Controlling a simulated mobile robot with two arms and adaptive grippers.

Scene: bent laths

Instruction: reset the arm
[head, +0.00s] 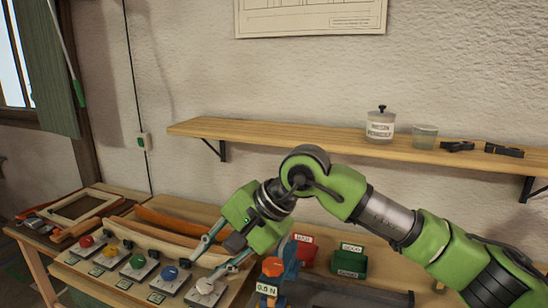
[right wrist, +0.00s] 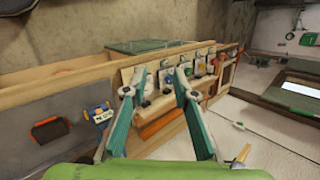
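My right gripper (head: 204,268) reaches down and left over the workbench, with its two teal fingers spread apart. It also shows open in the right wrist view (right wrist: 156,82), with nothing held between the fingers. Its fingertips are near the white knob (head: 205,286) and the blue knob (head: 170,273) at the right end of a row. Whether a fingertip touches a knob I cannot tell. My left gripper is in neither view.
The row also has green (head: 138,261), yellow (head: 109,251) and red (head: 86,241) knobs. A blue and orange device (head: 270,278) stands close right of the gripper, before red (head: 303,249) and green (head: 349,262) bins. A wall shelf (head: 290,134) runs behind my arm.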

